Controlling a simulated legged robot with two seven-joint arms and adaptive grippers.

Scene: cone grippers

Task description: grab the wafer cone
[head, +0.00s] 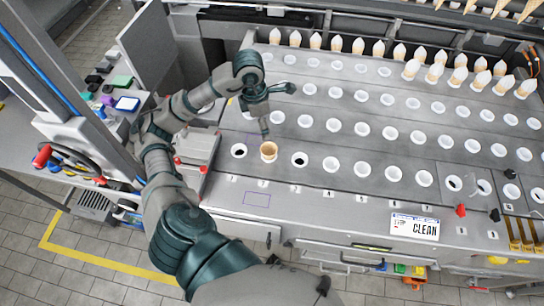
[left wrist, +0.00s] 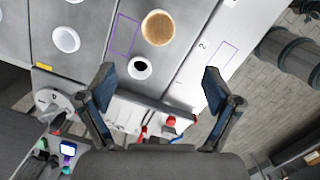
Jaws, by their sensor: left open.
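The tan wafer cone (head: 268,151) stands upright in a hole in the front row of the grey machine top, near its left end. It also shows in the left wrist view (left wrist: 158,28), seen from above with its round mouth facing up. My left gripper (head: 279,110) is above the machine top, just behind the cone in the head view. In the left wrist view the left gripper (left wrist: 158,74) has its two fingers wide apart with nothing between them. The cone lies beyond the fingertips and is apart from them. My right gripper is not in view.
Empty dark holes (head: 239,151) (head: 300,160) flank the cone. Rows of white-rimmed holes (head: 333,164) cover the machine top. Several cream-topped cones (head: 358,46) stand along the back. A sign reading CLEAN (head: 414,227) lies at the front. A grey box (head: 196,152) stands at the left.

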